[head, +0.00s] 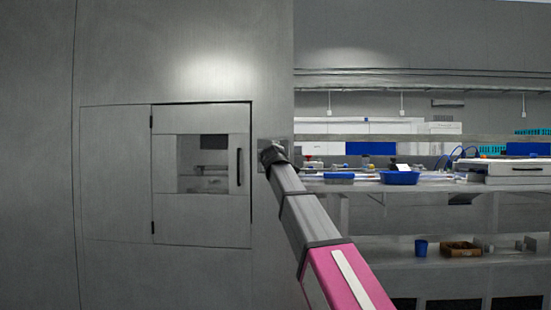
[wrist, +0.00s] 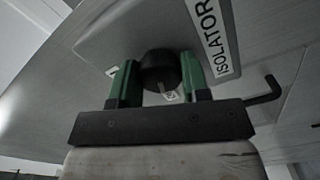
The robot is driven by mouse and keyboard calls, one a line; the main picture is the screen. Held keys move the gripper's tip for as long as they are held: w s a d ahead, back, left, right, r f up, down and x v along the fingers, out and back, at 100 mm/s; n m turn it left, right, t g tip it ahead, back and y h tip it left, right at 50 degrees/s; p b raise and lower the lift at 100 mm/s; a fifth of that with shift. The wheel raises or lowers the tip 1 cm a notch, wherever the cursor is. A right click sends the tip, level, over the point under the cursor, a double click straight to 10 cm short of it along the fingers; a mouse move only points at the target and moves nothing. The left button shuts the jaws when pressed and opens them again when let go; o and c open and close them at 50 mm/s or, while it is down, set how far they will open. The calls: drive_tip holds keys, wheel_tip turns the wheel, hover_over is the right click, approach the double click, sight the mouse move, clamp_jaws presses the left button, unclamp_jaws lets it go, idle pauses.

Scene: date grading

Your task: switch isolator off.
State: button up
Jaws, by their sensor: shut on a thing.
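The isolator is a light grey plate (wrist: 160,30) on the metal wall, with a label (wrist: 212,38) reading "ISOLATOR". Its round black knob (wrist: 161,72) has a pale mark on it. My gripper (wrist: 160,75) has green fingers on both sides of the knob and is shut on it. In the head view, my arm reaches up to the isolator plate (head: 268,142), right of the cabinet door; my gripper mostly hides the plate there. Small markings show beside the knob, but the switch position cannot be read clearly.
A cabinet door (head: 200,215) with a window and black handle (head: 239,174) is left of the isolator. On the right, a bench (head: 440,184) holds a blue bowl (head: 398,178) and other items. A blue cup (head: 421,248) and brown box (head: 460,249) sit on a lower shelf.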

idle(0.5)
drive_tip(key=o, duration=0.9)
drive_tip(key=shift+s, duration=0.15)
drive_tip(key=s, duration=1)
drive_tip(key=shift+s+a, duration=0.2)
drive_tip(key=shift+s, duration=0.1)
drive_tip(key=shift+f, duration=0.15)
